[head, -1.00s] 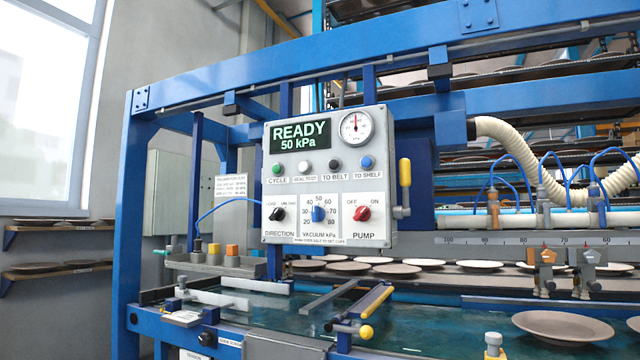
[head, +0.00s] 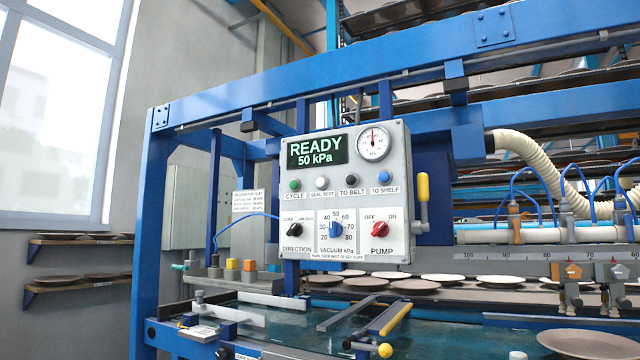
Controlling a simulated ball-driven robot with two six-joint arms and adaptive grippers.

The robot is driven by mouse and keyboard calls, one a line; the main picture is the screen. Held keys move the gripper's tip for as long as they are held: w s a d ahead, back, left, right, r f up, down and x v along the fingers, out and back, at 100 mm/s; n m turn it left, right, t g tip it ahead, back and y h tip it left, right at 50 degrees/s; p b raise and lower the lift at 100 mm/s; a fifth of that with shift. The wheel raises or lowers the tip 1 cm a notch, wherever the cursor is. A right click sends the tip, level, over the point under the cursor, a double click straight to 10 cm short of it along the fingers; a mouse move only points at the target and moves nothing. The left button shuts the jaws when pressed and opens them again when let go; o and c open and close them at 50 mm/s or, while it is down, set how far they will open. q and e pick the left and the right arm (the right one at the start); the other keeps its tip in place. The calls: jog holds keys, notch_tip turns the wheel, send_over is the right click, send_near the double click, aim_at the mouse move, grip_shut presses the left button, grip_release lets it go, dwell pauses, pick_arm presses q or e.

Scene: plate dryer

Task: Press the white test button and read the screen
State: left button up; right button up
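The grey control panel (head: 362,196) hangs on the blue frame in the middle of the head view. Its white button (head: 321,183), labelled SEAL TEST, sits between the green CYCLE button (head: 294,186) and the black TO BELT button (head: 350,180). A blue TO SHELF button (head: 383,177) is at the right. The screen (head: 317,151) reads READY, 50 kPa. The round gauge (head: 373,143) has its needle pointing about straight up. Below are a black DIRECTION knob (head: 294,230), a blue VACUUM knob (head: 336,230) and a red PUMP knob (head: 380,229). Neither gripper shows.
A yellow-handled lever (head: 422,188) stands at the panel's right side. Below are a teal belt (head: 300,322) and a yellow bar (head: 396,318). Plates (head: 413,286) lie on a conveyor behind. The space before the panel looks clear.

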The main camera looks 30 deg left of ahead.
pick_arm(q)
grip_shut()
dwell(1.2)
